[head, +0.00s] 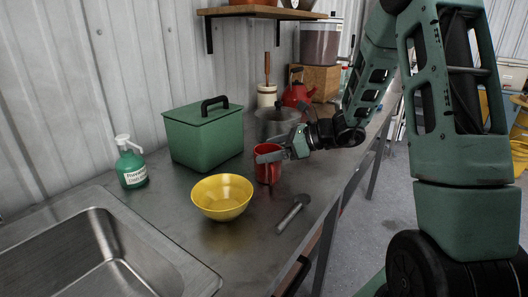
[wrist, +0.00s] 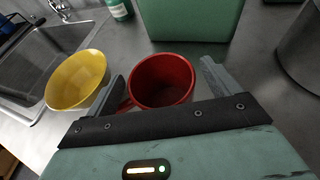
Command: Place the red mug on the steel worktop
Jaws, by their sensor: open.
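The red mug (head: 267,163) stands upright on the steel worktop (head: 180,205), between the yellow bowl and a steel pot. In the wrist view the mug (wrist: 162,80) sits between the two fingers of my gripper (wrist: 165,82), with its handle toward the left finger. My gripper (head: 277,155) is open, at the height of the mug's rim in the head view. A gap shows between the mug and the right finger; whether the left finger touches the handle I cannot tell. Part of the mug is hidden behind my gripper.
A yellow bowl (head: 222,197) and a grey-handled tool (head: 293,213) lie close in front. A green lidded box (head: 204,137) stands behind left, a steel pot (head: 276,122) behind. A green pump bottle (head: 131,163) stands by the sink (head: 95,250). A red kettle (head: 297,95) is farther back.

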